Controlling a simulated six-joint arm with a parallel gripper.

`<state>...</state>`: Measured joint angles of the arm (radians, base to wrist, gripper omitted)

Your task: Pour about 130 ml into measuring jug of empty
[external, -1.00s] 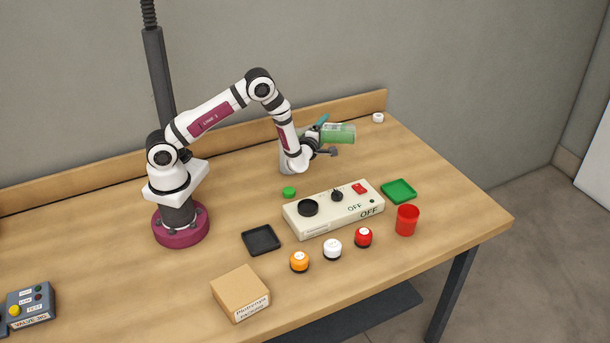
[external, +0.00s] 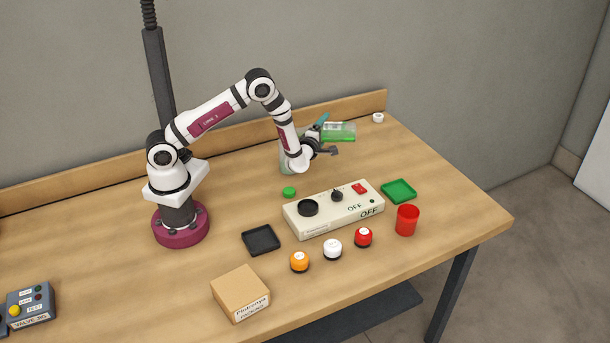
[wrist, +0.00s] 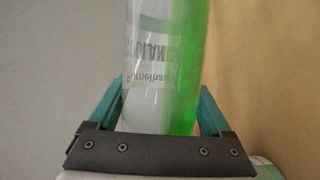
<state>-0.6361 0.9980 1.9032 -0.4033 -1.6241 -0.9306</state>
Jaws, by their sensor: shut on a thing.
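My gripper (external: 322,137) is shut on a clear bottle (external: 338,127) with green liquid, held tilted to nearly level above the back of the table. In the wrist view the bottle (wrist: 150,60) sits between the teal fingers, with the green liquid along its right side and a printed label. A pale, see-through vessel (external: 284,160), possibly the measuring jug, stands behind my wrist and is mostly hidden. I cannot see the bottle's mouth or any stream. A green cap (external: 289,192) lies on the table.
A cream pump box (external: 335,210) with a knob, reading OFF, stands mid-table. Around it are a black tray (external: 261,240), green tray (external: 399,190), red cup (external: 407,222) and orange, white and red buttons (external: 333,249). A cardboard box (external: 240,292) is in front.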

